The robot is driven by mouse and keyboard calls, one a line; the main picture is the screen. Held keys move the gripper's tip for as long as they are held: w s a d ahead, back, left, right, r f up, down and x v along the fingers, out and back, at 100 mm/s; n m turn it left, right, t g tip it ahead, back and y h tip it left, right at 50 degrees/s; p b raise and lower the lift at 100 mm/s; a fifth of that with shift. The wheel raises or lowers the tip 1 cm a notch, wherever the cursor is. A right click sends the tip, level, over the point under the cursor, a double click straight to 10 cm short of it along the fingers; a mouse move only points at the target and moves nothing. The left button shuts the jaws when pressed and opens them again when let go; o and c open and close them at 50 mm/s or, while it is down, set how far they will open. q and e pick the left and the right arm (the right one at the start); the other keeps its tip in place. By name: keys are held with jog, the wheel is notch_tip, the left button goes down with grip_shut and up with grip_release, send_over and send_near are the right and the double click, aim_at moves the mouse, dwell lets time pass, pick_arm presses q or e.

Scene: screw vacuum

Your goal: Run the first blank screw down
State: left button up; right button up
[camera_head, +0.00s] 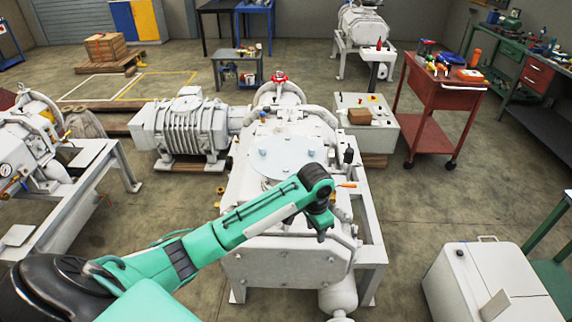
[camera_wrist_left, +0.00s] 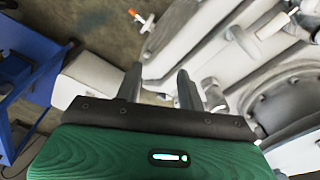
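A pale blue-grey round blank (camera_head: 285,170) lies on top of the white vacuum machine (camera_head: 290,262) in the middle of the head view. Small bluish screw heads stand on it, one left of its middle (camera_head: 263,153) and one at its right (camera_head: 309,152). Which is the first screw, I cannot tell. My left gripper (camera_head: 321,234) hangs at the front right of the machine, nearer than the blank; my arm covers part of the front. In the left wrist view its two fingers (camera_wrist_left: 159,88) are apart with nothing between them. My right gripper is not in view.
An orange-handled item (camera_head: 346,185) sticks out at the machine's right side. A red tool cart (camera_head: 442,105) stands at the right, and a white cabinet (camera_head: 490,285) at the front right. A ribbed motor unit (camera_head: 183,128) stands left. Floor (camera_head: 420,205) is clear right of the machine.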

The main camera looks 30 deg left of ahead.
pick_arm(q)
jog(key=w+a+r+n, duration=0.1)
jog(key=w+a+r, duration=0.7)
jog(key=a+r, duration=0.15)
jog(key=n+g, duration=0.1)
jog(key=n, duration=0.1)
send_near(286, 169)
notch_tip(286, 169, down, 6)
jog(key=p, duration=0.3)
jog(key=shift+d+f+p, duration=0.15)
jog(key=shift+f+p, duration=0.05)
jog(key=shift+p, duration=0.15)
jog(key=shift+f, duration=0.65)
grip_shut()
